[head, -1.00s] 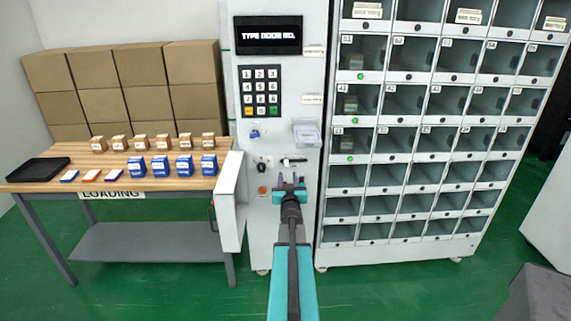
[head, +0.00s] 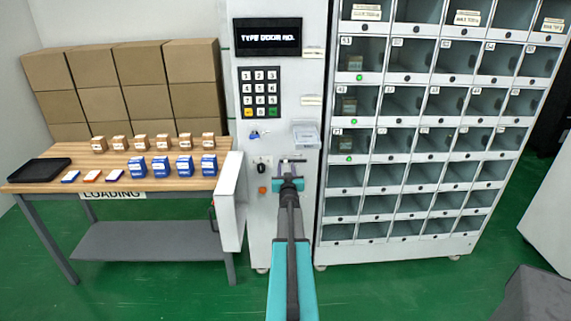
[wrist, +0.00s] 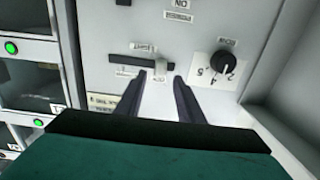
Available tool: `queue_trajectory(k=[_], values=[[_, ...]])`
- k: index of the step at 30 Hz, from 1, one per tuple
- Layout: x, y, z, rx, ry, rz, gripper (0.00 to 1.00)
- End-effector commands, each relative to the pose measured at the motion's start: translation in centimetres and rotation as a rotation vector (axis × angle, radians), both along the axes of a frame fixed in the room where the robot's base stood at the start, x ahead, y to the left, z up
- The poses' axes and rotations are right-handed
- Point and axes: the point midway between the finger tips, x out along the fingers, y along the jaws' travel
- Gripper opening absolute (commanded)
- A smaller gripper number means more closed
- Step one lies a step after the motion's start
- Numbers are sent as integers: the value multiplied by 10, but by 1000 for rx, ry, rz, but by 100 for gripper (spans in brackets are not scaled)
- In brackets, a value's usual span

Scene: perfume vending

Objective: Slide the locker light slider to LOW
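The locker light slider is a short dark horizontal slot (wrist: 135,61) in the white machine panel, with small labels above and below it. A pale knob (wrist: 162,67) appears at the slot's right end in the wrist view. The label text is too small to read surely. My gripper (wrist: 165,77) is open, its two dark fingertips just below the knob, one toward each side of it. I cannot tell whether they touch it. In the head view my gripper (head: 291,178) is at the panel, just below the slider, and partly hides that area.
A black rotary dial (wrist: 224,62) with numbers is right of the slider in the wrist view. The open white panel door (head: 232,202) stands left of my arm. A clear box (head: 305,135) projects above the slider. Lockers (head: 420,115) stand at the right, a loading table (head: 120,180) at the left.

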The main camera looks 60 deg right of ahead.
Motion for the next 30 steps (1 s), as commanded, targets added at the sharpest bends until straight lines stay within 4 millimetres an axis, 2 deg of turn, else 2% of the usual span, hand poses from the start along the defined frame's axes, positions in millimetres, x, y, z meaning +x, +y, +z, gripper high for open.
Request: queue_trajectory(k=[12,26,30], values=[[18,-24,0,0,0,1,34],[21,-26,0,0,0,2,34],[21,-26,0,0,0,2,12]])
